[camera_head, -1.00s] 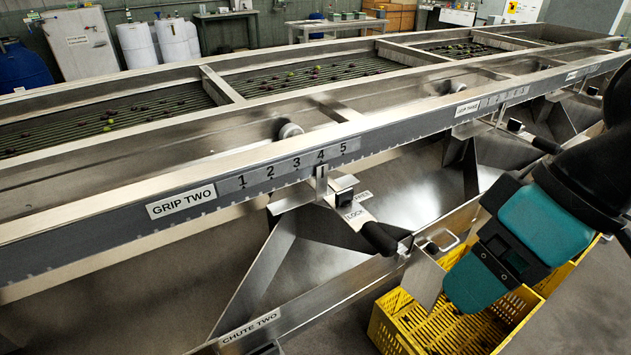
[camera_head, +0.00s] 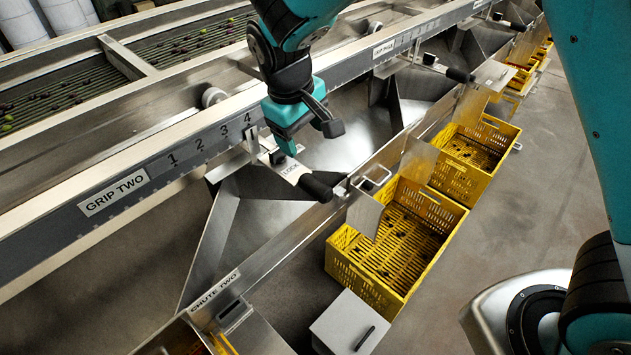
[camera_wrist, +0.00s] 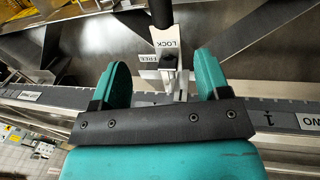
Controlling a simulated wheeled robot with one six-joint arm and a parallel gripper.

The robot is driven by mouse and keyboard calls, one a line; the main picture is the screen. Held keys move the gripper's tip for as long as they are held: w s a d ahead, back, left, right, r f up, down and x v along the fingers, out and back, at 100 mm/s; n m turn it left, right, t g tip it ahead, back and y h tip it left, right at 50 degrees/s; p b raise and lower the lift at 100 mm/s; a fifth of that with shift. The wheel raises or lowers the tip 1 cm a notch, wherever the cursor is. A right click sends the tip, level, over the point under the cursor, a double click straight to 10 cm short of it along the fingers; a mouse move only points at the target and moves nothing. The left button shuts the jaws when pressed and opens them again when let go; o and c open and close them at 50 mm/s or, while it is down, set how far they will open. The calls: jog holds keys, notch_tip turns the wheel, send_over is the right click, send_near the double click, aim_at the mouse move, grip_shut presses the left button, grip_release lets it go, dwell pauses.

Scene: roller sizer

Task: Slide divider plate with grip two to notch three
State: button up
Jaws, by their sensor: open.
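The grip two scale (camera_head: 212,139) runs along the rail beside the GRIP TWO label (camera_head: 113,193). The divider's steel pointer (camera_head: 251,141) stands at about mark 4; mark 5 is hidden behind my gripper. From it a steel arm with a LOCK label (camera_head: 290,169) reaches out to a black handle (camera_head: 316,187).
Yellow crates (camera_head: 400,235) stand on the floor below the chutes. A steel chute edge marked CHUTE TWO (camera_head: 215,290) runs in front. A roller knob (camera_head: 213,97) sits behind the rail. Open floor lies to the right.

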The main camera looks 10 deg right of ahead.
aim_at(315, 183)
jog(key=d+f, duration=0.1)
jog(key=f, duration=0.4)
jog(key=w+d+f+p, duration=0.1)
jog(key=f, duration=0.5)
jog(key=f+p, duration=0.1)
jog(key=f, duration=0.4)
jog(key=shift+w+d+f, duration=0.4)
